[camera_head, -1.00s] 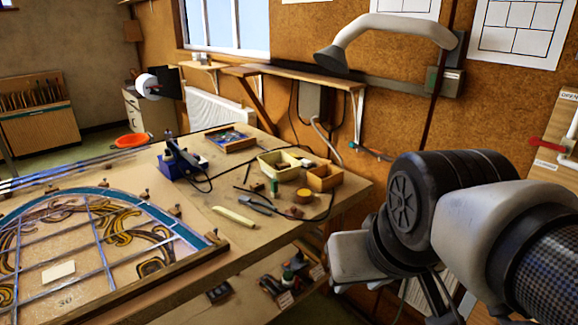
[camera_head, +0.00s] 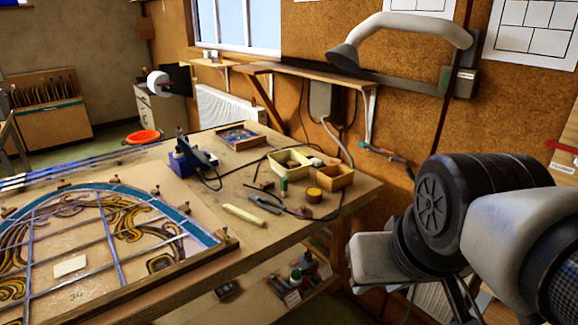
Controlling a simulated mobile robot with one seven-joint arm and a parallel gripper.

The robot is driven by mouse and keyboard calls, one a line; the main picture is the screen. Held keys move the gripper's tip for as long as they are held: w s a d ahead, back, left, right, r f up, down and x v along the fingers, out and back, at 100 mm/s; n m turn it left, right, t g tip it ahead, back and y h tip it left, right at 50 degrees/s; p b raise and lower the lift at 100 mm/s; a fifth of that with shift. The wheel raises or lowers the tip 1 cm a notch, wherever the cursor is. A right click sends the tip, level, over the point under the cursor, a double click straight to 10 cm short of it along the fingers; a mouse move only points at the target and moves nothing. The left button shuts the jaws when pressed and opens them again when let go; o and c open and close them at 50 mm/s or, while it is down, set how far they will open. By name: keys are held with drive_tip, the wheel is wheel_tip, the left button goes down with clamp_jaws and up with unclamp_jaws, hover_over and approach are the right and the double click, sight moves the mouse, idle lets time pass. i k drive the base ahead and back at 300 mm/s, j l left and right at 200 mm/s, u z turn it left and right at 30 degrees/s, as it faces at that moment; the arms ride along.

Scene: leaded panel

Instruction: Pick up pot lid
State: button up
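A small round pot with an orange-brown top (camera_head: 314,195) stands on the workbench near its right end. A flat, dark brown round piece (camera_head: 303,212) lies just in front of it on the bench. Either could be the pot lid; at this size I cannot tell which. My arm (camera_head: 440,205) fills the lower right, to the right of the bench and apart from both round things. The fingertips of my gripper do not show, and the end of the arm runs off the lower edge.
Around the round things are a wooden box (camera_head: 332,178), a cream tray (camera_head: 284,164), a green bottle (camera_head: 283,187), pliers (camera_head: 264,204) and a pale strip (camera_head: 243,215). A soldering stand (camera_head: 185,165) stands further left. The leaded panel (camera_head: 100,285) covers the left front.

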sight(302, 211)
drive_tip(key=i+l+u, duration=0.1)
drive_tip(key=i+u, duration=0.15)
drive_tip(key=u, duration=0.2)
drive_tip(key=i+l+u, duration=0.15)
drive_tip(key=u, duration=0.3)
drive_tip(key=i+l+u, duration=0.1)
drive_tip(key=i+l, duration=0.55)
drive_tip(key=l, duration=0.15)
drive_tip(key=i+l+u, duration=0.15)
drive_tip(key=i+l, duration=0.15)
drive_tip(key=l, duration=0.1)
